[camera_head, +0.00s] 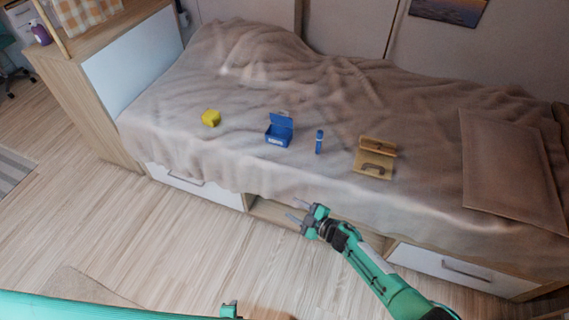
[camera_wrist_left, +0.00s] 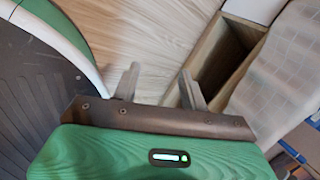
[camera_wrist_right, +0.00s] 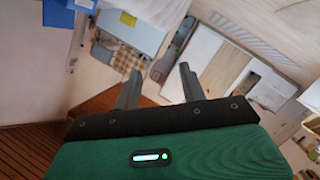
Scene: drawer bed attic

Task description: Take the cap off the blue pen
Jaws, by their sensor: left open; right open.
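The blue pen (camera_head: 319,142) is on the bed, between a blue box and a wooden box. It looks blue along its whole length, and the seam of the cap is too small to make out. My right gripper (camera_head: 298,210) is in front of the bed's near side, apart from the pen, with its fingers spread and empty. Its open fingers also show in the right wrist view (camera_wrist_right: 158,88). My left gripper (camera_wrist_left: 158,88) is open and empty in the left wrist view, with floor and an open wooden compartment beyond it. The pen is in neither wrist view.
The blue box (camera_head: 279,136) has its lid up. A yellow block (camera_head: 211,118) lies farther left. The wooden box (camera_head: 374,168) stands open right of the pen. A brown pillow (camera_head: 510,165) lies at the right. The bed's front has drawers (camera_head: 195,184) and an open compartment (camera_head: 268,209).

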